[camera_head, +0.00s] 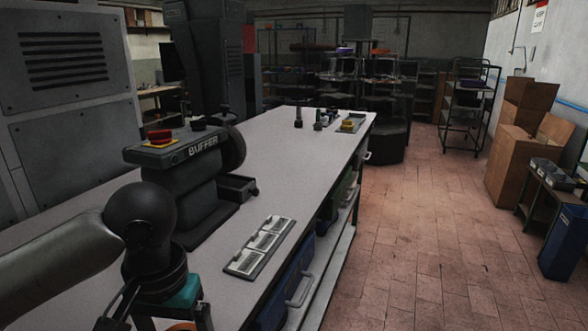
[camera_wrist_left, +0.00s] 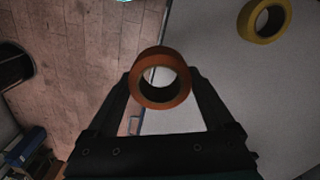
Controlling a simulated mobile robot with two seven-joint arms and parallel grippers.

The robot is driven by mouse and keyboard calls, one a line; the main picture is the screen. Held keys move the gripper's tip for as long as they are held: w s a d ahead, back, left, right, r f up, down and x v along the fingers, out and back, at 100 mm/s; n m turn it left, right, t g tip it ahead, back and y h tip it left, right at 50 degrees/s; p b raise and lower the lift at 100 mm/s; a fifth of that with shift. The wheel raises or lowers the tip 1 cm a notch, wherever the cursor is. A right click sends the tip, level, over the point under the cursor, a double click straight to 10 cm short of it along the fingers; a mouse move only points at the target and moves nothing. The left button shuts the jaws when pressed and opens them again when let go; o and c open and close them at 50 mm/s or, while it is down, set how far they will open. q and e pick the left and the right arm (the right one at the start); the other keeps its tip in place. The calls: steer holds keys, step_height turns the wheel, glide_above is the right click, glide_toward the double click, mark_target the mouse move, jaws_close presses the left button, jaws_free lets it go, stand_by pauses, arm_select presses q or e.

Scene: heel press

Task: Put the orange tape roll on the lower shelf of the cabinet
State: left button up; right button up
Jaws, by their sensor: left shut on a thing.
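My left gripper (camera_wrist_left: 163,80) is shut on the orange tape roll (camera_wrist_left: 162,101), with a finger on each side of it in the left wrist view. The roll's hole faces the camera. In the head view only the top edge of the orange roll (camera_head: 182,326) shows at the bottom, below my left gripper (camera_head: 175,318). The gripper is at the near end of the white workbench. I cannot tell which piece of furniture is the cabinet; shelving racks (camera_head: 345,66) stand at the back. My right gripper is not in view.
A yellow roll (camera_wrist_left: 247,20) lies on the pale worktop. The buffer machine (camera_head: 180,180) and a tray of metal plates (camera_head: 258,246) are on the workbench (camera_head: 285,170). Blue bins (camera_head: 285,290) sit beneath it. Cardboard boxes (camera_head: 515,150) stand at right. The tiled floor (camera_head: 425,220) between is clear.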

arm_select(q)
steer(key=shift+s+d+f+n, duration=0.1)
steer(key=shift+f+n, duration=0.05)
steer(key=shift+n, duration=0.15)
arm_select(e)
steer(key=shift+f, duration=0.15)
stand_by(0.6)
